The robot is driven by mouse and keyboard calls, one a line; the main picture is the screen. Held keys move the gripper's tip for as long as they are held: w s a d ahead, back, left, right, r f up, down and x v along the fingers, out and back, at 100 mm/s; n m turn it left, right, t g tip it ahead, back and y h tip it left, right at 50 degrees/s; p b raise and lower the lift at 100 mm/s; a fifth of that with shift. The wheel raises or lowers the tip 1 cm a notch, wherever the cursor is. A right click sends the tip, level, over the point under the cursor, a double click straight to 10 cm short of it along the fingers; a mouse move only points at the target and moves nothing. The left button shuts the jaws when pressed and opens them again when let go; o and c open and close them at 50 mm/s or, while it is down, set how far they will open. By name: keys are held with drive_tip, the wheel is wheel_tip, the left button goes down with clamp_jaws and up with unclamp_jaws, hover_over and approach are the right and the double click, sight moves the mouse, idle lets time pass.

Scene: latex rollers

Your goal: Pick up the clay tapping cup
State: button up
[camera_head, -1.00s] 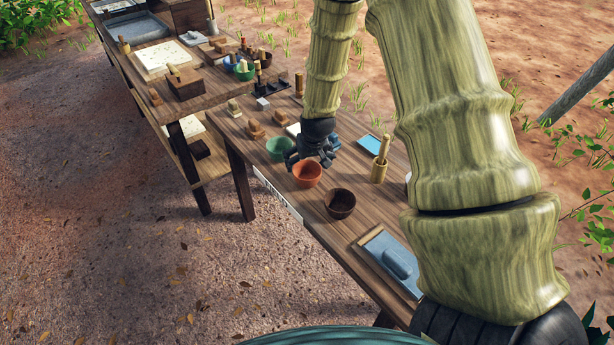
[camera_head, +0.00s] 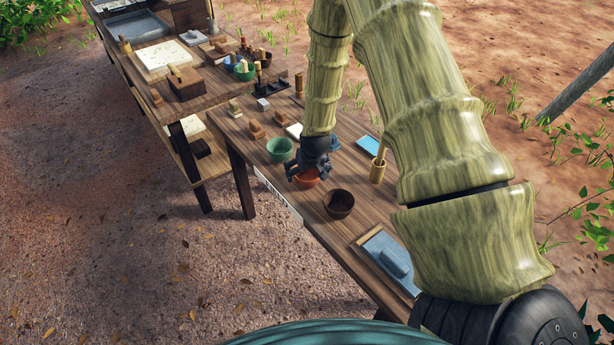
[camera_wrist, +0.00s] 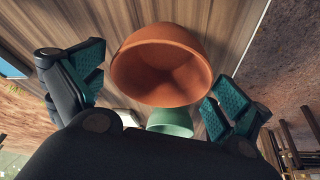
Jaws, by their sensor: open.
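The clay tapping cup (camera_head: 308,181) is an orange-brown bowl near the front edge of the wooden table. In the wrist view the cup (camera_wrist: 162,66) is large, with its hollow inside facing me, and looks empty. My gripper (camera_head: 306,168) is just above and partly over the cup in the head view, hiding part of it. In the wrist view the open fingers of my gripper (camera_wrist: 158,88) stand to the left and right of the cup with gaps, and I see no contact.
A green bowl (camera_head: 280,149) stands close on the left and also shows in the wrist view (camera_wrist: 171,122). A dark brown bowl (camera_head: 339,203) stands on the right.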

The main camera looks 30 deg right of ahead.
drive_tip(key=shift+f, duration=0.1)
drive_tip(key=shift+c, duration=0.4)
drive_tip(key=c, duration=1)
drive_tip(key=shift+o, duration=0.2)
